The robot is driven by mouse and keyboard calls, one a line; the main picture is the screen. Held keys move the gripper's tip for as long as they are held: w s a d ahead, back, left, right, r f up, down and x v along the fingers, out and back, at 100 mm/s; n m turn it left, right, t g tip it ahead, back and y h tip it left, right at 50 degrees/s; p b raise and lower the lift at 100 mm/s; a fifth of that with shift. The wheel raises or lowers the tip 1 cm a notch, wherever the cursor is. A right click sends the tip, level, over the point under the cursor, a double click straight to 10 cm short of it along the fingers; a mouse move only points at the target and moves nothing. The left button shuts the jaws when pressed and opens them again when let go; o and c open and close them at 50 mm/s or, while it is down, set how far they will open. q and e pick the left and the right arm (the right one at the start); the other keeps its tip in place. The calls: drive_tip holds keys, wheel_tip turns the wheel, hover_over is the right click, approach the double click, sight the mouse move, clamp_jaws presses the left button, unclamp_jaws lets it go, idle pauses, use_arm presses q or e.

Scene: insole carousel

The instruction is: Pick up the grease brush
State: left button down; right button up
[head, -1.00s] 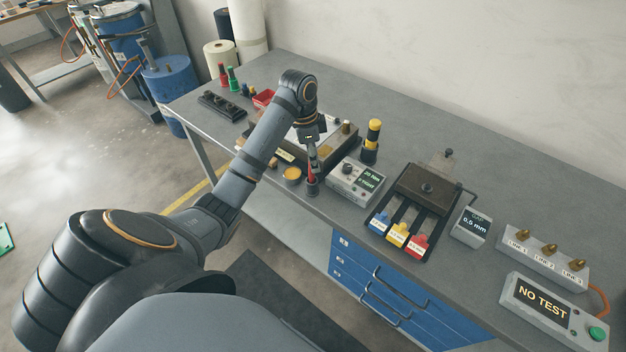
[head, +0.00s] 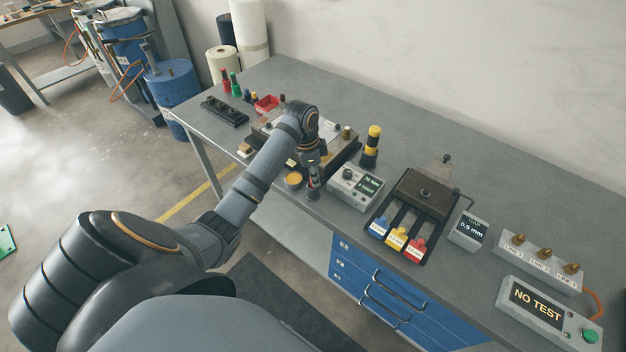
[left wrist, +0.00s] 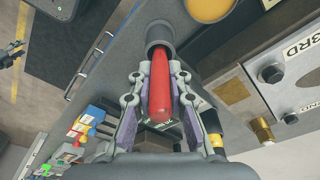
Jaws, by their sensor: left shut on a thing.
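The grease brush shows in the left wrist view as a rounded red handle (left wrist: 160,88) that runs into a dark round cup (left wrist: 159,36); its bristle end is hidden. The cup (head: 313,195) stands near the front edge of the bench in the head view. My left gripper (head: 315,177) is over the cup, pointing down. In the left wrist view its two fingers (left wrist: 158,100) are closed on either side of the red handle. The brush still stands in the cup. My right gripper is in neither view.
A yellow-topped tin (head: 293,179) stands just left of the cup, and a grey meter box (head: 352,188) just right. A fixture (head: 343,153) and a black-and-yellow cylinder (head: 371,147) are behind. A gauge stand (head: 424,190) lies further right.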

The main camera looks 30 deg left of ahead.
use_arm(q)
wheel_tip(320, 180, up, 4)
drive_tip(key=shift+w+f+b, duration=0.1)
drive_tip(key=shift+f+b, duration=0.1)
drive_tip(key=shift+b, duration=0.25)
wheel_tip(320, 180, up, 6)
drive_tip(key=p, duration=0.4)
drive_tip(key=shift+r+p, duration=0.3)
drive_tip(key=shift+f, duration=0.15)
